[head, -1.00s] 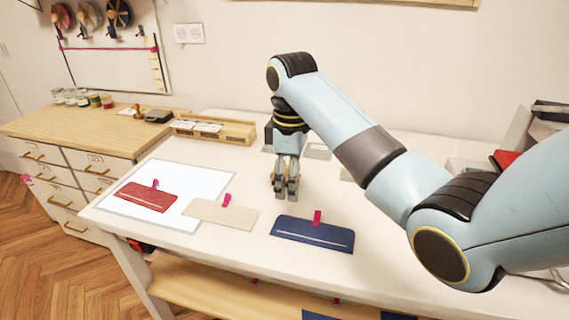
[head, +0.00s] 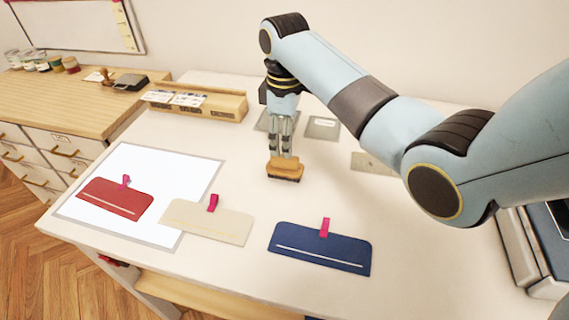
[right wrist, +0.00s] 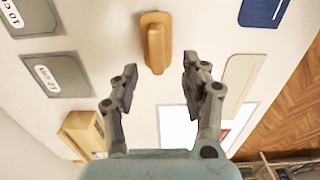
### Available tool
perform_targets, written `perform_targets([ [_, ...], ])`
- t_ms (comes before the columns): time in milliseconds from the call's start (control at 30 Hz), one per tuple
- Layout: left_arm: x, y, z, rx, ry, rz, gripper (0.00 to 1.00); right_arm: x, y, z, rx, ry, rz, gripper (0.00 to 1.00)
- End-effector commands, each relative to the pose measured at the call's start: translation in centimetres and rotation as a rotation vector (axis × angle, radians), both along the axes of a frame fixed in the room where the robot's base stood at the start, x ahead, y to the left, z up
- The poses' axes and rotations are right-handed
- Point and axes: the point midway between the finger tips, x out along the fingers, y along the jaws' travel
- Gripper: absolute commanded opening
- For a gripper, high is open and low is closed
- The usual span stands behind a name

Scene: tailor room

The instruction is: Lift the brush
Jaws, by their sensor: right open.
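The brush (head: 285,169) is a small block with a tan wooden top and a darker underside, lying on the white table. My right gripper (head: 282,153) points down, open and empty, with its fingertips just behind or above the brush in the head view. In the right wrist view the brush (right wrist: 155,42) lies beyond the tips of the open right gripper (right wrist: 160,80), roughly in line with the gap between the fingers. The fingers do not close on it. My left gripper is not in view.
Red (head: 115,198), cream (head: 207,221) and blue (head: 320,248) flat pieces with pink tabs lie at the front. The red one is on a white sheet (head: 150,160). Grey labelled plates (head: 322,128) lie behind. A wooden card holder (head: 195,103) stands at the back left.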

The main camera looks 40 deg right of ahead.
Motion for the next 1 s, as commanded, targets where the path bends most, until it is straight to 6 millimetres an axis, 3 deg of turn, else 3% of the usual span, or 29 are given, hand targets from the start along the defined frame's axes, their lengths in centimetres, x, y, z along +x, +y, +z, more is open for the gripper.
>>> perform_targets([
  [167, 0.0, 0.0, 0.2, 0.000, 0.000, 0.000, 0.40, 0.0, -0.1, -1.4, -0.001, 0.002, 0.000, 0.46],
  [433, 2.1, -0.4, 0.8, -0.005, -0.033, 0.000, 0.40, 0.2, -0.2, -5.4, 0.001, 0.002, 0.000, 0.46],
  [733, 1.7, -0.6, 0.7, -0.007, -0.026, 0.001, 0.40, 0.2, -0.2, -6.0, -0.001, -0.001, 0.001, 0.46],
  [1000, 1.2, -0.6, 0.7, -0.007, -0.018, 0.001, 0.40, 0.2, -0.2, -5.9, 0.000, 0.000, 0.000, 0.11],
])
